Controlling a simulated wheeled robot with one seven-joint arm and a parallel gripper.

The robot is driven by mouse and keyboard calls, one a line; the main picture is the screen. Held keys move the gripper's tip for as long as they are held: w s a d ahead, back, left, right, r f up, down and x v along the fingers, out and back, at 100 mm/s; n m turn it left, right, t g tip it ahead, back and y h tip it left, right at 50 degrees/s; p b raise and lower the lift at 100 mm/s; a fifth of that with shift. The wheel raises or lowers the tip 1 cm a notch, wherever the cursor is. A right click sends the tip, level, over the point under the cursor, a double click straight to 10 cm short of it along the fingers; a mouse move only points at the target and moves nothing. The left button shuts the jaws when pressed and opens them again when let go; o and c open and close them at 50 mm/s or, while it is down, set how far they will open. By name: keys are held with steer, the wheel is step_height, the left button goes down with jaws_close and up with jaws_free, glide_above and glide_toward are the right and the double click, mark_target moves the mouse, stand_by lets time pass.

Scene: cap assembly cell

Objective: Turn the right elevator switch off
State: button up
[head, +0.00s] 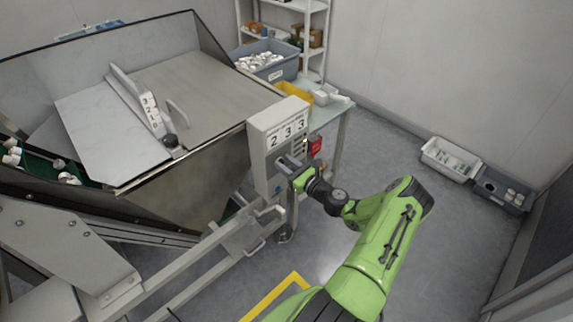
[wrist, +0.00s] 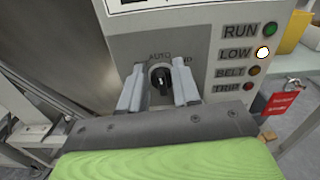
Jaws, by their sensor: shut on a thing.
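The elevator switch (wrist: 160,78) is a black rotary knob on the front of a grey control box (wrist: 205,45). AUTO is printed above it, and a partly covered label ending in ND is at its right. The knob's pointer looks roughly upright, but its exact setting is hard to tell. My gripper (wrist: 159,88) is shut on the knob, one finger on each side. In the head view, the control box (head: 260,150) shows the digits 2 3 3, and my gripper (head: 287,166) meets its front and hides the knob.
Lamps marked RUN, LOW, BELT and TRIP line the box's right side; the LOW lamp (wrist: 263,53) glows. A red tag (wrist: 284,98) hangs nearby. A big metal hopper (head: 190,90) stands left of the box. Bins (head: 450,158) lie by the right wall; the floor between is clear.

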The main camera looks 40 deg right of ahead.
steer(key=n, duration=0.2)
steer(key=n+b, duration=0.1)
steer(key=n, duration=0.2)
steer(key=a+n+b, duration=0.1)
steer(key=n, duration=0.1)
steer(key=shift+f+n, duration=0.25)
steer(key=shift+n, duration=0.15)
stand_by(0.3)
steer(key=shift+n, duration=0.3)
steer(key=o, duration=1)
steer(key=shift+o, duration=0.2)
steer(key=s+p, duration=0.1)
steer(key=s, duration=1.5)
steer(key=shift+d, duration=0.25)
steer(key=shift+w, duration=0.15)
